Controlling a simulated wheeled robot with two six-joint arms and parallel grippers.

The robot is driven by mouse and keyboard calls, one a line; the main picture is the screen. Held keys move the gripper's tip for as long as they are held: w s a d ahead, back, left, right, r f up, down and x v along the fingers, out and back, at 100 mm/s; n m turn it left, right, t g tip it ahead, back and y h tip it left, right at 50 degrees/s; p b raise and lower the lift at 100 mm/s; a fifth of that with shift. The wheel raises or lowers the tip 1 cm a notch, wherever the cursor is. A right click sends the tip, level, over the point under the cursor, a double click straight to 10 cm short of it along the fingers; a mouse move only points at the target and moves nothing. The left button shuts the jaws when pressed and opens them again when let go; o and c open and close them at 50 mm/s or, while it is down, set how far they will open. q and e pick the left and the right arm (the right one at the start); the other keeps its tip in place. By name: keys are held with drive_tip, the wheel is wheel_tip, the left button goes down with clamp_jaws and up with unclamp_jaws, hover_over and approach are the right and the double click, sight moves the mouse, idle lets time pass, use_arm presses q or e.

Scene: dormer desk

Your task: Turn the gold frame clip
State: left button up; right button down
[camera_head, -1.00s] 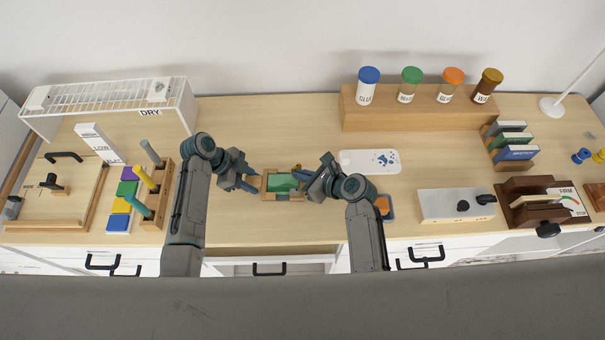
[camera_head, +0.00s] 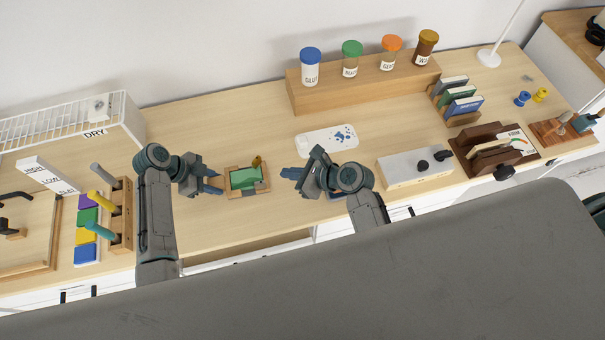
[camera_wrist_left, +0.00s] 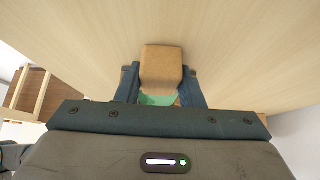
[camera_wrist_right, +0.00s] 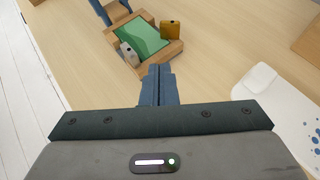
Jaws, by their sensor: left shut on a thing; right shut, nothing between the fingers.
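The wooden frame (camera_head: 232,191) lies on the desk with a green picture (camera_head: 250,178) inside. The gold frame clip (camera_head: 257,162) is at its back right side; in the right wrist view the gold clip (camera_wrist_right: 170,30) sits at the frame's edge, and a silver clip (camera_wrist_right: 128,53) sits at another edge. My left gripper (camera_head: 216,183) is at the frame's left side. In the left wrist view its fingers (camera_wrist_left: 160,85) are around a tan wooden part, with green showing beside it. My right gripper (camera_head: 288,174) is shut and empty, right of the frame and apart from it.
A grey box with black knobs (camera_head: 412,170) stands to the right. A peg rack (camera_head: 121,215) stands left of my left arm. Jars stand on a wooden riser (camera_head: 365,87) at the back.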

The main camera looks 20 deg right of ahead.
drive_tip(key=s+d+t, duration=0.1)
drive_tip(key=s+d+m+t, duration=0.1)
drive_tip(key=s, duration=0.1)
drive_tip(key=s+d+t, duration=0.1)
drive_tip(key=shift+s+d+m+y, duration=0.1)
drive_tip(key=shift+s+m+y, duration=0.2)
drive_tip(key=shift+s, duration=0.05)
approach(257, 164)
drive_tip(key=x, duration=0.5)
drive_tip(key=shift+f, duration=0.1)
drive_tip(key=shift+w+a, duration=0.45)
drive_tip(key=shift+a, duration=0.1)
